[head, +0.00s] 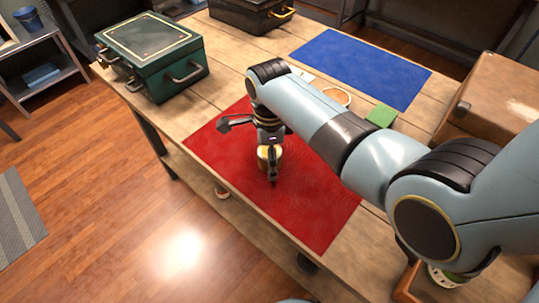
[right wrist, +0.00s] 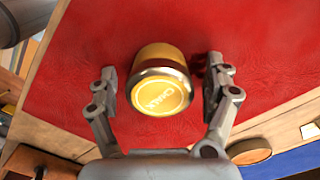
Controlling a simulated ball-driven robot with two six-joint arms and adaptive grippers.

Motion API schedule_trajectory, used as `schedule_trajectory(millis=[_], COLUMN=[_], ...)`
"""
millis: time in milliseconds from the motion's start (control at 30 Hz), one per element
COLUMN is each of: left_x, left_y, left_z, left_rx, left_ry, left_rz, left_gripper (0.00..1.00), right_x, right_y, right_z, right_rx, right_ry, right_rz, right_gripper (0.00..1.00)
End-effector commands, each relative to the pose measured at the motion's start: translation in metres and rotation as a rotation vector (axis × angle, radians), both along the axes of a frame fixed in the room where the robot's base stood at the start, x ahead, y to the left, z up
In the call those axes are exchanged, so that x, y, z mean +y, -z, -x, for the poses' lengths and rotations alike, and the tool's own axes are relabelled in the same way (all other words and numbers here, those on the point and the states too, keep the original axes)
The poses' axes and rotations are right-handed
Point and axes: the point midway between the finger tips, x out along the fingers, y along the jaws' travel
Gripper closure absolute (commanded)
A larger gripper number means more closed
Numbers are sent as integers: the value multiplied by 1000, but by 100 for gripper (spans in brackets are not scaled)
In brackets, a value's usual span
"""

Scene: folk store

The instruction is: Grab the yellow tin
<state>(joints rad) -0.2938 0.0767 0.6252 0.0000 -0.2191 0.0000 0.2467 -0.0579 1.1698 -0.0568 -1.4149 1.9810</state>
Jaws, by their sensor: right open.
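The yellow tin (right wrist: 160,88) is a short gold cylinder with lettering on its lid. It stands on the red mat (head: 322,205). In the right wrist view it lies between the two fingers of my right gripper (right wrist: 163,75), with red mat showing on both sides. The fingers are open and appear apart from it. In the head view my right gripper (head: 272,168) is over the tin (head: 262,158) and hides part of it. My left gripper is not in view.
A green metal box (head: 150,62) stands at the table's left end. A blue mat (head: 360,70) lies at the back, with a green block (head: 381,116) near it. The red mat around the tin is mostly clear.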

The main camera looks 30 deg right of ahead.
Motion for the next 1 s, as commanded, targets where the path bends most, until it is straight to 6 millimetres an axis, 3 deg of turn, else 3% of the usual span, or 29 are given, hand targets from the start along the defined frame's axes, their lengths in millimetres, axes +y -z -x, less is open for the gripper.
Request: schedule_trajectory(millis=[67,500,833,1000], left_x=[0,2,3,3], left_y=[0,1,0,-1], left_z=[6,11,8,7], left_rx=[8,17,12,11], left_ry=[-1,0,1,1], left_rz=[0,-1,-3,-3], left_gripper=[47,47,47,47], right_x=[0,0,0,0], right_y=[0,0,-2,-15], right_z=[0,0,0,-1], right_rx=[0,0,0,-2], right_ry=[0,0,0,-1], right_rz=[0,0,0,0], right_gripper=[20,78,79,79])
